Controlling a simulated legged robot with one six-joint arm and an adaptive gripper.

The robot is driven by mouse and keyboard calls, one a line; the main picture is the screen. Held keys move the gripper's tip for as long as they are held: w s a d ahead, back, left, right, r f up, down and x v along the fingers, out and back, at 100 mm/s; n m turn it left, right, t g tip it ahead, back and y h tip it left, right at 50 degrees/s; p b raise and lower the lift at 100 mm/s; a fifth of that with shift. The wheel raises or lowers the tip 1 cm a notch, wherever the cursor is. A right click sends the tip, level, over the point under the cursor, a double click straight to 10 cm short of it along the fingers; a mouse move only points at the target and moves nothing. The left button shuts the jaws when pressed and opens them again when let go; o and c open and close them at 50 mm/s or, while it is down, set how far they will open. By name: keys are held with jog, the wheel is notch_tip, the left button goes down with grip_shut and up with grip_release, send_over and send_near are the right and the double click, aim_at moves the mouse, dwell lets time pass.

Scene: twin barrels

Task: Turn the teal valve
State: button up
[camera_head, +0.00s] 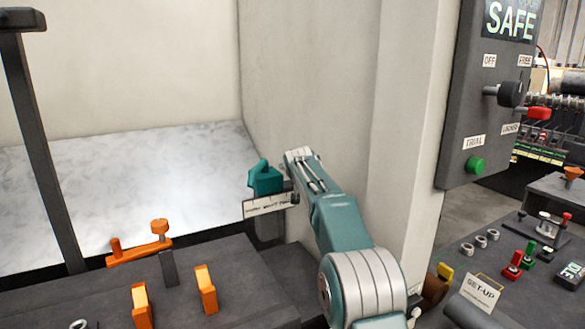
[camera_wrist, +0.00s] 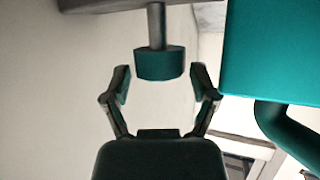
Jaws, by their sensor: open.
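In the wrist view my gripper (camera_wrist: 160,84) is open, with one finger on each side and empty space between them. A teal round knob (camera_wrist: 160,63) on a grey stem is just beyond the fingertips, roughly centred between them; I see no contact. A large teal block (camera_wrist: 275,55) with a curved teal bar (camera_wrist: 290,132) fills the right side, close to the camera. In the head view a teal fitting (camera_head: 265,179) sits above a labelled plate, left of my teal arm. Which wrist-view part matches it I cannot tell. My fingers are hidden there.
A pale wall stands behind and right of the fitting, with a light sloped surface (camera_head: 130,185) to the left. A dark panel with orange handles (camera_head: 206,290) lies at lower left. A grey control box (camera_head: 490,110) and a switch console are at right.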

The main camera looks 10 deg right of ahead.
jog(key=shift+x, duration=0.75)
jog(key=c, duration=0.9)
jog(key=shift+a+f+m+h, duration=0.1)
jog(key=shift+m+h, duration=0.7)
jog(key=shift+h, duration=0.2)
jog(key=shift+w+m+g+h, duration=0.1)
jog(key=shift+m+g+h, duration=0.5)
jog(key=shift+m+h, duration=0.5)
